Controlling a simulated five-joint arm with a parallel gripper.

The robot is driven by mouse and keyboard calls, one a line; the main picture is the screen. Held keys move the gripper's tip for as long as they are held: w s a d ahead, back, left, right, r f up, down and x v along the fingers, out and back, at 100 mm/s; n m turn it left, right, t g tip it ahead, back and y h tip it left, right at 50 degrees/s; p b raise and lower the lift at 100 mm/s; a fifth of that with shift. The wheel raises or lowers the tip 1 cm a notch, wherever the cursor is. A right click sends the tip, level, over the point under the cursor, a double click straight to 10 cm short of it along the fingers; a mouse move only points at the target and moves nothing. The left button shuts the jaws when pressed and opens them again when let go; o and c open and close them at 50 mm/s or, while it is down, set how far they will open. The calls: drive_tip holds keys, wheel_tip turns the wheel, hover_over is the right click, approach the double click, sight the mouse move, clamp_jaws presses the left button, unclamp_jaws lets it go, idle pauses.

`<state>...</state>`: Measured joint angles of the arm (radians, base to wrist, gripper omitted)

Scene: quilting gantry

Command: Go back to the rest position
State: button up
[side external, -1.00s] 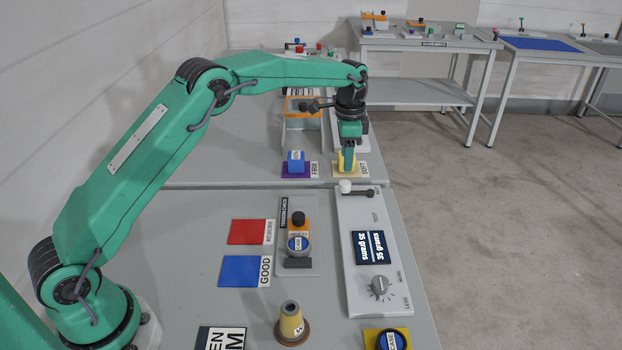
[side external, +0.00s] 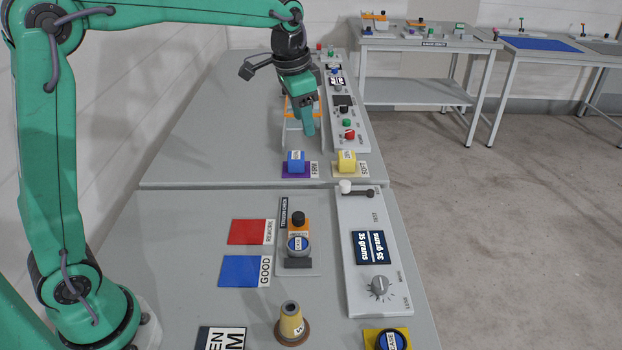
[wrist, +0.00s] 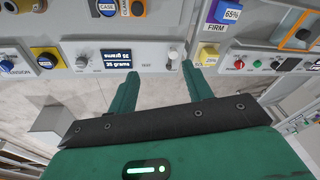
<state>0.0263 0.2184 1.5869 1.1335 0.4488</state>
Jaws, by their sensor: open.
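My gripper (side external: 309,130) hangs tilted above the far table, back and left of the yellow block (side external: 347,162). In the wrist view its two fingers (wrist: 160,74) stand apart with nothing between them. The yellow block sits on the yellow SOFT pad. The blue block (side external: 296,160) sits on the purple FIRM pad (side external: 313,169) to its left. In the wrist view the yellow block (wrist: 207,56) is beyond the right fingertip, and the blue block (wrist: 229,13), marked 65%, is farther off.
The near table holds a panel reading 35 grams (side external: 369,247), red REWORK (side external: 247,231) and blue GOOD (side external: 244,271) pads, and a yellow cone spool (side external: 291,323). An orange-topped stand (side external: 290,108) is close behind my gripper. The far table's left part is clear.

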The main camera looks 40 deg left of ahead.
drive_tip(key=s+f+n+t, duration=0.1)
drive_tip(key=s+n, duration=0.1)
drive_tip(key=s, duration=1)
drive_tip(key=s+a+f+n+t, duration=0.1)
drive_tip(key=s+n+t, duration=0.1)
drive_tip(key=s, duration=1.1)
drive_tip(key=shift+s+a+n, duration=0.15)
drive_tip(key=shift+s+n, duration=0.15)
drive_tip(key=shift+n, duration=0.4)
